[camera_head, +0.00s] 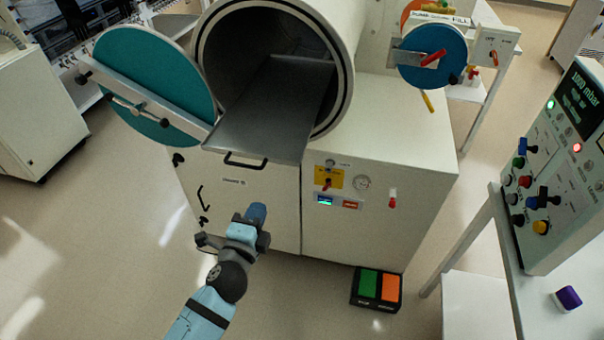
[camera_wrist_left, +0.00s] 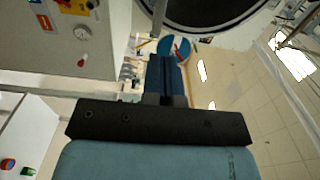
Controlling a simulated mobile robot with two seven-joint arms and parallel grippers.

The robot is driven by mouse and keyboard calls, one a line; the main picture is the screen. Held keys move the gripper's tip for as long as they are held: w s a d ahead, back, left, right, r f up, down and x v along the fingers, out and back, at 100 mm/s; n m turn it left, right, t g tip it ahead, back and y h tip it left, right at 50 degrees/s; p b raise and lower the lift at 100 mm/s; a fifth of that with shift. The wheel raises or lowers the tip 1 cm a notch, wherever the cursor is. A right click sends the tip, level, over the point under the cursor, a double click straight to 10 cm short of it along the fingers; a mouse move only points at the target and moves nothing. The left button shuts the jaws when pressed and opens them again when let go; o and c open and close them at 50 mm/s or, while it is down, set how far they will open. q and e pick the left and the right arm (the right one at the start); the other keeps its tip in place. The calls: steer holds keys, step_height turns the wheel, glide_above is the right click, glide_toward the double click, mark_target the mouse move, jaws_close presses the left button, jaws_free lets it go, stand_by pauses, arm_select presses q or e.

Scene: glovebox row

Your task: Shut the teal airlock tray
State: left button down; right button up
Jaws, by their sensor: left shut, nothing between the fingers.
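The airlock tray (camera_head: 262,120) is a flat grey metal tray that sticks out of the round, dark airlock chamber (camera_head: 350,60). A black bar handle (camera_head: 245,163) is on its front edge. The teal round door (camera_head: 155,75) stands swung open to the left of the chamber. My left gripper (camera_head: 256,212) is shut and empty, below and in front of the tray handle, apart from it. In the left wrist view its closed fingers (camera_wrist_left: 168,75) point toward the cabinet side, with part of the chamber's round rim above. My right gripper is not in view.
A second round blue door (camera_head: 432,55) with a red handle is at the back right. The white cabinet front (camera_head: 350,220) carries a gauge and switches. A foot pedal box (camera_head: 376,289) lies on the floor. A control panel (camera_head: 560,170) stands on the right table. Floor at left is clear.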

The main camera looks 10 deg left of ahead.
mark_target(299, 114)
arm_select(q)
steer(key=w+p, duration=0.2)
steer(key=w, duration=1.1)
steer(key=shift+p, duration=0.3)
steer(key=shift+w, duration=0.45)
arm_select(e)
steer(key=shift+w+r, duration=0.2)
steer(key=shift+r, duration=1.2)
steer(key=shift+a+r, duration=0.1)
arm_select(q)
steer(key=shift+w, duration=0.35)
steer(key=w+b, duration=0.3)
steer(key=w, duration=0.4)
steer(key=w+b, duration=0.3)
steer(key=w, duration=0.4)
steer(key=w+d+b, duration=0.1)
steer(key=w+b, duration=0.3)
steer(key=w, duration=0.3)
steer(key=shift+w+f, duration=0.2)
steer(key=shift+w, duration=0.1)
steer(key=shift+w+r, duration=0.2)
steer(key=shift+w, duration=0.5)
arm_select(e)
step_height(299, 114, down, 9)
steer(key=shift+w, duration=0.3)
arm_select(q)
steer(key=shift+s+a, duration=0.1)
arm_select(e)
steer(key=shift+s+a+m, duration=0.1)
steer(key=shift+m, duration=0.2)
